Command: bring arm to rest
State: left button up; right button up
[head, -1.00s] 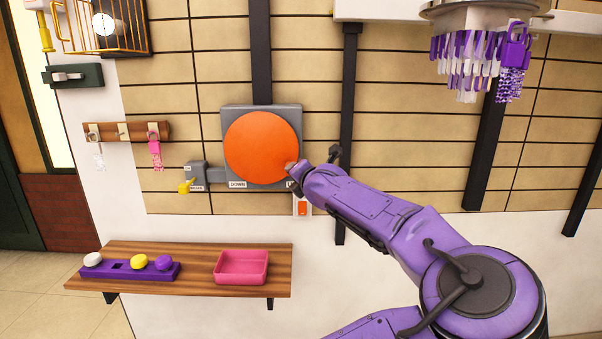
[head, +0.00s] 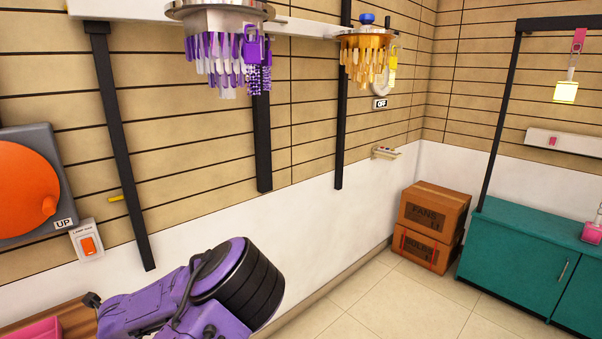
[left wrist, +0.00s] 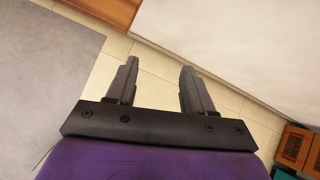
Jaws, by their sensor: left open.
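My left gripper (left wrist: 160,68) shows in the left wrist view with its two dark fingers apart and nothing between them. It points over beige floor tiles, clear of any object. In the head view a purple arm of mine (head: 185,300) is folded low at the bottom left, in front of the wall and over the end of the wooden shelf. No gripper jaws can be made out there. My right gripper is not seen.
The orange wheel (head: 22,180) has its knob near the UP label. A lamp switch (head: 88,243) is beside it. A purple chandelier (head: 222,50) and an orange one (head: 366,55) hang above. Boxes (head: 432,225) and a teal cabinet (head: 525,265) stand right. The wooden shelf (head: 75,318) is bottom left.

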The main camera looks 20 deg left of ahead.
pick_arm(q)
jog(key=s+d+f+n+h, duration=0.35)
jog(key=d+f+n, duration=0.45)
jog(key=d+f, duration=0.3)
jog(key=s+d+f+n, duration=0.4)
jog(key=s+d+n, duration=0.2)
jog(key=d+n, duration=0.2)
jog(key=s+d+f+n, duration=0.4)
jog(key=s+d+n, duration=0.2)
jog(key=d+n, duration=0.3)
jog(key=shift+d+f+n, duration=0.3)
jog(key=shift+f+n, duration=0.1)
jog(key=shift+n, duration=0.3)
jog(key=shift+w+h, duration=0.1)
jog(key=shift+h, duration=0.15)
